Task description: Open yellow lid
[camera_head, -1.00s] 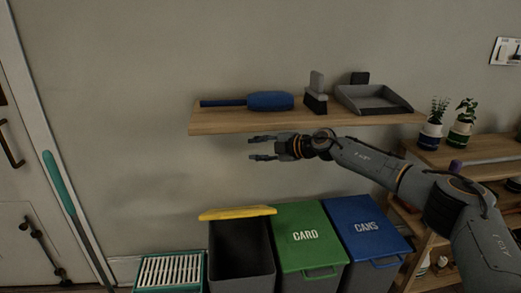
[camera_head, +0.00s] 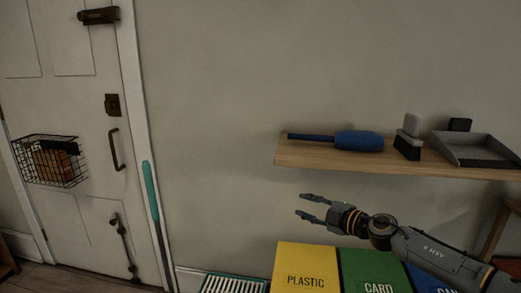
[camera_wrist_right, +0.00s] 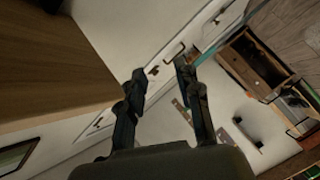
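The yellow lid (camera_head: 306,264), marked PLASTIC, lies down over its bin, level with the green lid beside it. Its lower part is cut off by the bottom edge of the head view. My right gripper (camera_head: 300,205) is open and empty, in the air above the yellow lid and below the shelf, with its fingers pointing left. Its two spread fingers also show in the right wrist view (camera_wrist_right: 159,68), with nothing between them. My left gripper is not in view.
A wooden shelf (camera_head: 400,167) above holds a blue duster (camera_head: 357,141), a brush (camera_head: 409,140) and a dustpan (camera_head: 478,150). A green CARD lid (camera_head: 370,265) stands right of the yellow one. A slatted crate (camera_head: 232,284) and a teal-handled pole (camera_head: 151,190) are left.

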